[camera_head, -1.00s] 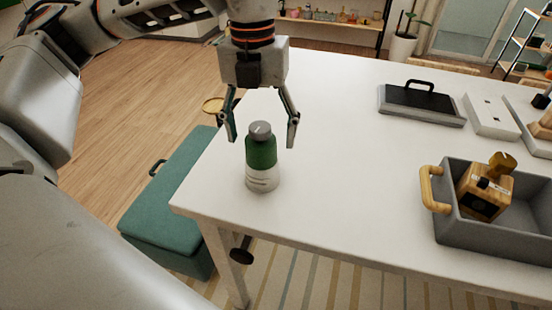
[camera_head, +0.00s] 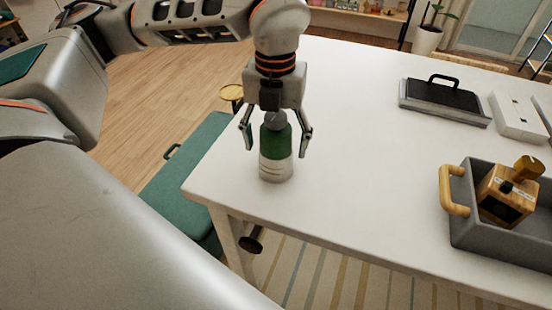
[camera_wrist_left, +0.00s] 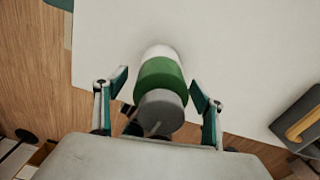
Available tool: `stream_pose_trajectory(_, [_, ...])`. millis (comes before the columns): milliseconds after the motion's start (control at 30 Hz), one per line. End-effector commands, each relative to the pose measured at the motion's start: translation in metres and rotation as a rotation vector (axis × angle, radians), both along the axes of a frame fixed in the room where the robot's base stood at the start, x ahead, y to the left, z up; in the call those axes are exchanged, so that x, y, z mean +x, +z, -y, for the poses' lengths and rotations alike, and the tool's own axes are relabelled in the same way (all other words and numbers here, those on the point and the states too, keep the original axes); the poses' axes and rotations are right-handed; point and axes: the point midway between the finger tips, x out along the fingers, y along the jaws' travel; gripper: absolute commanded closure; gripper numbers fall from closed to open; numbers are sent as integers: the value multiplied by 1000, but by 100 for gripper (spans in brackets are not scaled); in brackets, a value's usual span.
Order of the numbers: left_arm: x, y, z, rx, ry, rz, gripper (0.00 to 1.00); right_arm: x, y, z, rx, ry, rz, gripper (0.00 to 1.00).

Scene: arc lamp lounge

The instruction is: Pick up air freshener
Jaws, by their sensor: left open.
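The air freshener (camera_head: 276,150) is a green and white can with a grey cap. It stands upright on the white table (camera_head: 360,130) near its left front corner. My left gripper (camera_head: 276,145) is open above it, with one finger on each side of the can's upper part. In the left wrist view the can (camera_wrist_left: 161,82) lies between the two spread fingers, with gaps on both sides. The gripper's palm hides part of the cap in the head view. My right gripper is not in view.
A dark case (camera_head: 443,98) and a white box (camera_head: 518,118) lie farther back. A teal bench (camera_head: 180,190) stands left of the table. The table's middle is clear.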

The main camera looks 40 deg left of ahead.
Motion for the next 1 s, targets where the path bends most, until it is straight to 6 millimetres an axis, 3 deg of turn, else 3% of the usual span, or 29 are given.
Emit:
stream_pose_trajectory(100, [0,0,0,0,0,1,31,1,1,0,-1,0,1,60])
stream_pose_trajectory(367, [0,1,0,0,0,1,98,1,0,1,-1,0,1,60])
stream_pose_trajectory(767, [1,8,0,-1,0,5,99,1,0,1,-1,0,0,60])
stream_pose_trajectory(1000, [2,43,0,-1,0,8,99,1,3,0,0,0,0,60])
